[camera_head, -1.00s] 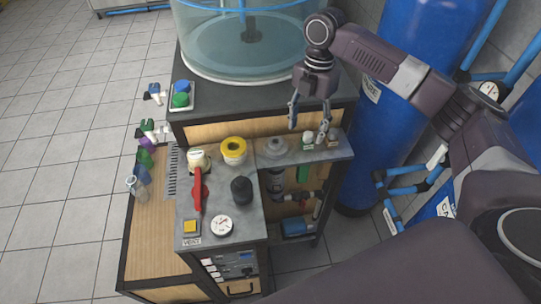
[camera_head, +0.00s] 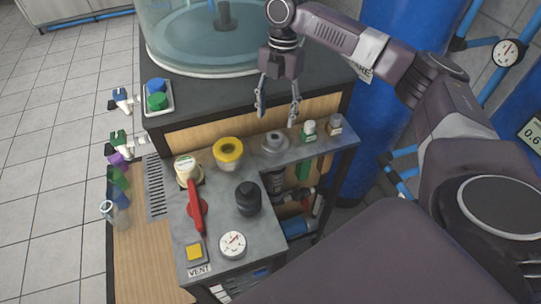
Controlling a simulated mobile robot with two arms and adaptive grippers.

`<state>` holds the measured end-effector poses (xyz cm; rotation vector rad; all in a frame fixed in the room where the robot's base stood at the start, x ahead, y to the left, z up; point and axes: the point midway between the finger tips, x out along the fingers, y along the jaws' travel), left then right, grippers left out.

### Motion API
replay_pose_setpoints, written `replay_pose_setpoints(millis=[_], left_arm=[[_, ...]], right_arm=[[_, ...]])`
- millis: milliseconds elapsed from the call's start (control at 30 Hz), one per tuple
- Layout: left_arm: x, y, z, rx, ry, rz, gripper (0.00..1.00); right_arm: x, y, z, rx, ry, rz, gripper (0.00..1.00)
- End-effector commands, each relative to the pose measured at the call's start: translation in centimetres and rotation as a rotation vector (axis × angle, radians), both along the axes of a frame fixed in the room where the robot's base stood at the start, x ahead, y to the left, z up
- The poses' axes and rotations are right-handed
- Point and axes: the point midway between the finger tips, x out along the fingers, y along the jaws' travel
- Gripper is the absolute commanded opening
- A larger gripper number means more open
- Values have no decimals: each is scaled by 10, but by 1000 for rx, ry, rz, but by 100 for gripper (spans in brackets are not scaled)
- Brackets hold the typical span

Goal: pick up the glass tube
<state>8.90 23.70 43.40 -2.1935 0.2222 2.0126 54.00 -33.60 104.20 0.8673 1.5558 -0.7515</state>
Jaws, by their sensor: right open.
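A small clear cylinder (camera_head: 112,215) with a pale rim, which looks like the glass tube, is at the left of the rack. It stands beside the wooden side surface, near green and blue translucent tubes (camera_head: 119,187). My right gripper (camera_head: 277,114) points down with its fingers spread and nothing between them. It is above the rear of the grey shelf, near a round grey fitting (camera_head: 274,143), and well right of the clear cylinder. My left gripper is not in view.
A red lever (camera_head: 197,207), a black knob (camera_head: 248,198), a yellow-rimmed fitting (camera_head: 228,152) and a gauge (camera_head: 232,244) stand up from the grey top. Small bottles (camera_head: 309,130) stand at the shelf's right. A large clear tank (camera_head: 190,45) is behind.

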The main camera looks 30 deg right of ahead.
Motion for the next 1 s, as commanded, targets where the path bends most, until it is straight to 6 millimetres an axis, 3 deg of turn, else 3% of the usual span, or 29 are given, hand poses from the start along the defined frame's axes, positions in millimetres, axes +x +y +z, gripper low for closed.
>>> replay_pose_setpoints(millis=[433, 733, 1000], left_arm=[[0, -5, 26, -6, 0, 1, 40], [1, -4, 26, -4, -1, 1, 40], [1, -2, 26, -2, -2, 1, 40]], right_arm=[[-8, 9, -55, -1, 3, 0, 53], [-8, 10, -63, -1, -1, 0, 53], [-8, 10, -63, 0, -1, 0, 26]])
